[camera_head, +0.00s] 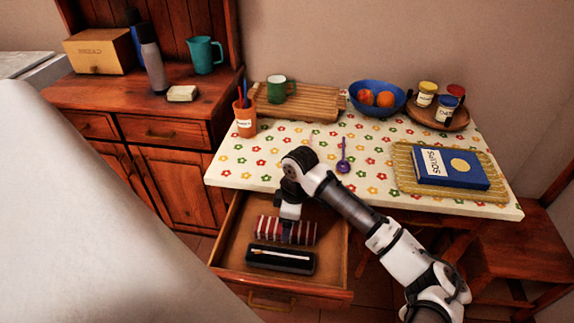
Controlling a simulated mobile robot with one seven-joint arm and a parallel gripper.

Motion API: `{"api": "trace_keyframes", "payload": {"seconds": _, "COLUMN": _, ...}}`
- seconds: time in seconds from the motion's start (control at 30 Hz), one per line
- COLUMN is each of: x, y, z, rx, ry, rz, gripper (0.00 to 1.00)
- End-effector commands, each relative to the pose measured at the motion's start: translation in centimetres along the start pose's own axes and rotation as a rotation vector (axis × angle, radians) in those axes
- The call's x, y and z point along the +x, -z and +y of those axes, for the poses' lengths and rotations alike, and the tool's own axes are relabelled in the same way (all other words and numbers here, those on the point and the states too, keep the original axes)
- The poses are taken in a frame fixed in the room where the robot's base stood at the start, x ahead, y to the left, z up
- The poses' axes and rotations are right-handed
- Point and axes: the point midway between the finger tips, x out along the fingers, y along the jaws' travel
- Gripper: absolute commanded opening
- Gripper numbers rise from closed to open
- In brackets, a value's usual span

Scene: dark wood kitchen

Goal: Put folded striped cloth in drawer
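The folded striped cloth (269,229), red and white, is inside the open wooden drawer (233,249) under the table, behind a black case. My gripper (287,236) reaches down into the drawer, with its fingertips at the middle of the cloth. The fingers are small and dark against the cloth, so I cannot tell whether they grip it or only touch it. I also cannot tell whether the cloth rests on the drawer floor. My gripper hides part of the cloth's middle.
The black case (281,260) with a slim light item lies in the drawer's front. Above is the flowered tablecloth (240,165) with a purple spoon (343,163), a cutting board (312,98), a blue bowl (377,101) and a book (450,168). The drawer's left side is clear.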

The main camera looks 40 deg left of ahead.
Motion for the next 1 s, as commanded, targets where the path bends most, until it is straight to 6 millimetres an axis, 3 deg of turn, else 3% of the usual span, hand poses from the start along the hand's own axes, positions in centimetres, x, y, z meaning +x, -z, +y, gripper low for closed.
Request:
{"api": "trace_keyframes", "payload": {"seconds": 0.2, "x": -4.8, "y": 0.0, "z": 0.0, "rx": -0.002, "ry": -0.003, "rz": 0.0, "gripper": 0.78}}
{"api": "trace_keyframes", "payload": {"seconds": 0.4, "x": -7.9, "y": 0.0, "z": 0.1, "rx": 0.0, "ry": -0.003, "rz": 0.0, "gripper": 0.78}}
{"api": "trace_keyframes", "payload": {"seconds": 0.87, "x": -8.9, "y": 0.1, "z": 0.0, "rx": 0.001, "ry": -0.003, "rz": 0.003, "gripper": 0.78}}
{"api": "trace_keyframes", "payload": {"seconds": 1.0, "x": -9.7, "y": 2.0, "z": 1.2, "rx": 0.034, "ry": -0.101, "rz": 0.098, "gripper": 0.78}}
